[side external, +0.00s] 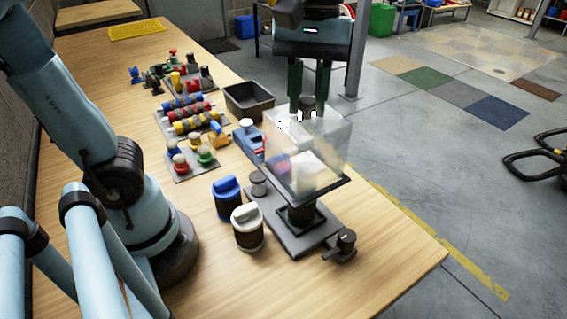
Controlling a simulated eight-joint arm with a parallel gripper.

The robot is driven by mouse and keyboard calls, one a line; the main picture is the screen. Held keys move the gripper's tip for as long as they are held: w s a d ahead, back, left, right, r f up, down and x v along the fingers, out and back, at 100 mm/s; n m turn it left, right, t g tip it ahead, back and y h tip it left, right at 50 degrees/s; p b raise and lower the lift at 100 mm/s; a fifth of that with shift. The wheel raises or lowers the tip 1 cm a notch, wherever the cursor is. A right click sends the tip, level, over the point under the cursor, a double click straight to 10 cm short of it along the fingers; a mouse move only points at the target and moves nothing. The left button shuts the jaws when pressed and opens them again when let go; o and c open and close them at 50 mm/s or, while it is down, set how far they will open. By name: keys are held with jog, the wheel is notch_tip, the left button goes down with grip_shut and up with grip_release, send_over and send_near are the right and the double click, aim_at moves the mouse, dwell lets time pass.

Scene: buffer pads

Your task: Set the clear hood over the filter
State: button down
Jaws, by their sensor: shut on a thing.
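The clear hood (335,140) is a see-through box with a dark lower rim and a dark knob on top. My gripper (309,104) is above it, with its two dark fingers closed on the knob.
A blue-topped canister (227,196) and a white-topped canister (247,228) stand left of the plate. A small dark valve-like part (343,246) is at its front right. A dark bin (250,101) and several coloured parts stand behind. The table's front right is clear.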

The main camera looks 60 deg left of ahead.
jog(key=shift+f, duration=5.7)
jog(key=c, duration=0.8)
grip_release()
jog(key=r, duration=0.8)
jog(key=w+a+r, duration=0.1)
jog(key=r, duration=0.3)
jog(key=shift+w+a, duration=0.1)
jog(key=shift+f, duration=0.15)
jog(key=f, duration=0.4)
jog(key=d+f, duration=0.1)
jog(key=f, duration=0.3)
jog(key=s+f, duration=0.1)
jog(key=f, duration=0.2)
jog(key=shift+s+d+f, duration=0.1)
jog(key=shift+d+f, duration=0.05)
jog(key=shift+f, duration=0.25)
jog(key=shift+r, duration=0.1)
